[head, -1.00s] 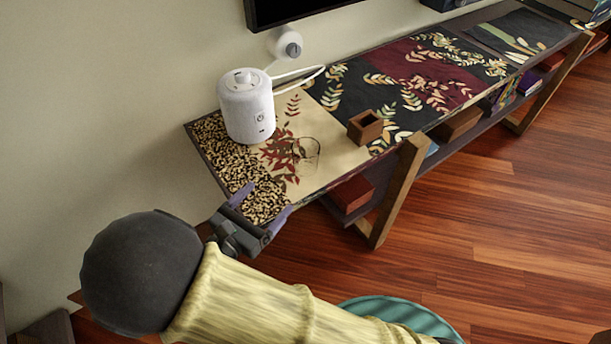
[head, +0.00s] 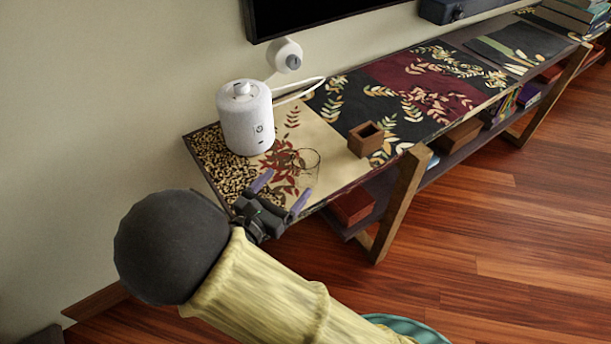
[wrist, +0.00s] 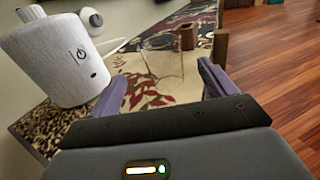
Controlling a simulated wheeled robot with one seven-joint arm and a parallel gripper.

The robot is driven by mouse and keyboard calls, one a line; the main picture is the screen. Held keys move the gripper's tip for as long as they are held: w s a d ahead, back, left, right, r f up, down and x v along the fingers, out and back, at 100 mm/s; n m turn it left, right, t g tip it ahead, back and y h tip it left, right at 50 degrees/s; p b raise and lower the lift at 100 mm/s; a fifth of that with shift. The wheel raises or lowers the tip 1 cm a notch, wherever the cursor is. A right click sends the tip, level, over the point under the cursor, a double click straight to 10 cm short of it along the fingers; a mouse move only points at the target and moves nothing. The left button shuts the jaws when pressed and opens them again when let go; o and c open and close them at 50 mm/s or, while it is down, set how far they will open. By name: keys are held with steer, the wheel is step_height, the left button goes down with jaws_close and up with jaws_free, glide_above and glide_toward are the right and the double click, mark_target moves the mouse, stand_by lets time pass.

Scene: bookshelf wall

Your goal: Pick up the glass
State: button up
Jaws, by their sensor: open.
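The glass (head: 307,164) is clear and hard to make out. It stands on the patterned shelf top, between the white cylindrical device and the small wooden box. In the wrist view the glass (wrist: 153,66) shows faintly ahead of the fingers, about midway between them. My gripper (head: 281,190) is open and empty at the front edge of the shelf, a short way from the glass and apart from it. In the wrist view its two purple fingers (wrist: 160,90) are spread wide.
The wooden box (head: 366,139) stands to the right. The patterned shelf top (head: 430,85) runs on to the back right. Open wood floor (head: 500,220) lies in front.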

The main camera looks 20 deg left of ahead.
mark_target(298, 174)
steer(key=shift+x, duration=1.65)
steer(key=b+x, duration=0.1)
steer(key=x, duration=0.3)
steer(key=shift+w+d+f+b, duration=0.1)
steer(key=shift+d+f+b, duration=0.1)
steer(key=shift+b, duration=0.15)
steer(key=shift+w+d+r, duration=0.1)
steer(key=shift+w, duration=0.35)
steer(key=c, duration=1.1)
